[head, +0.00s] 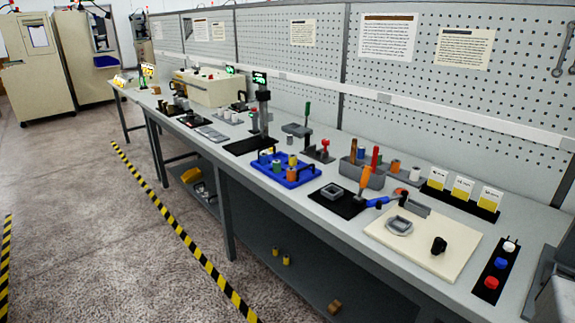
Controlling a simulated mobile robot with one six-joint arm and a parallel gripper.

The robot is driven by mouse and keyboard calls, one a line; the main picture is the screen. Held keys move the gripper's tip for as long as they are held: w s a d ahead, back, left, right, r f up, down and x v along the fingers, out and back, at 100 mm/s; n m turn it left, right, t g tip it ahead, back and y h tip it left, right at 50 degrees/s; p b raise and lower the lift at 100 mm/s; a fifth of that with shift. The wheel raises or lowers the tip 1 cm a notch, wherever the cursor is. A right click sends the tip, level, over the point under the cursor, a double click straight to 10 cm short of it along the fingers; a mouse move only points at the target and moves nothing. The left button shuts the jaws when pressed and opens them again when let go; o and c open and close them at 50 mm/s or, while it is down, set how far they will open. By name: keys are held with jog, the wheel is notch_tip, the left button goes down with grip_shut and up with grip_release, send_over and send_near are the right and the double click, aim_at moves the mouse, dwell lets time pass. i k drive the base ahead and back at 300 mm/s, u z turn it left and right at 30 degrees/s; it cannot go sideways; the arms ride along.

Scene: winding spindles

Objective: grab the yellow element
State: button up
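A blue tray (318,173) stands near the middle of the long workbench and holds several small cylinders. Among them are a yellow-orange piece (292,161) toward its right side and a small yellow piece (272,151) near its back. Two small yellow cylinders, one of them here (286,260), stand on the lower shelf under the bench. I cannot tell which of these is the yellow element. My gripper is not in view.
The workbench (440,282) runs along a pegboard wall. Right of the blue tray are a black mat (325,203), a tool block (375,180) and a cream board (445,264). A black post (264,115) rises behind the tray. The floor (100,240) in front is clear, with striped tape.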

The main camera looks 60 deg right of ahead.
aim_at(292, 157)
jog(key=z, duration=0.05)
jog(key=i, duration=1)
jog(key=u, duration=0.15)
jog(key=k, duration=0.95)
jog(key=z, duration=0.15)
jog(key=i, duration=0.6)
